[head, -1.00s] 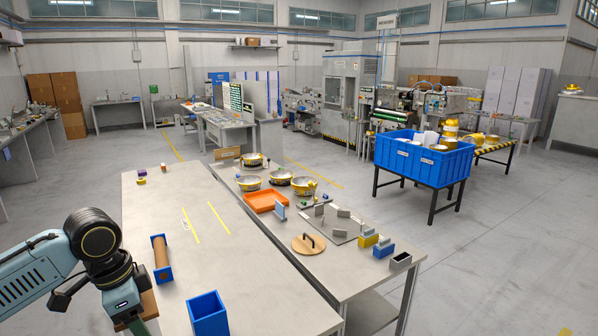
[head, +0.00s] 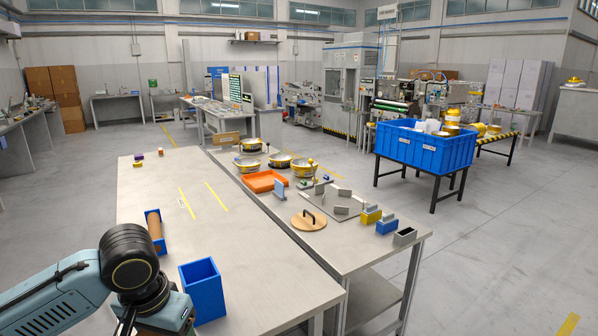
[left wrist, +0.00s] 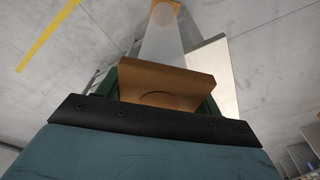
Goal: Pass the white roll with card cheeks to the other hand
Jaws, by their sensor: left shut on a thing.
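The white roll with card cheeks (left wrist: 163,42) shows in the left wrist view, pale and translucent. A brown card cheek (left wrist: 168,80) is close to the camera and a smaller one is at the far end. My left gripper (left wrist: 163,98) is shut on the roll at its near cheek, with green finger parts on both sides. The exact contact is hidden behind the cheek. In the head view my left wrist covers most of the roll; only a brown bit (head: 152,331) shows at the bottom edge. My right gripper is not in view.
A blue open bin (head: 203,290) and a blue cradle with a brown roll (head: 154,232) stand on the near table (head: 255,270). The table's middle is mostly clear. Beyond it, a second table carries pans, an orange tray (head: 265,181) and a wooden lid (head: 308,219).

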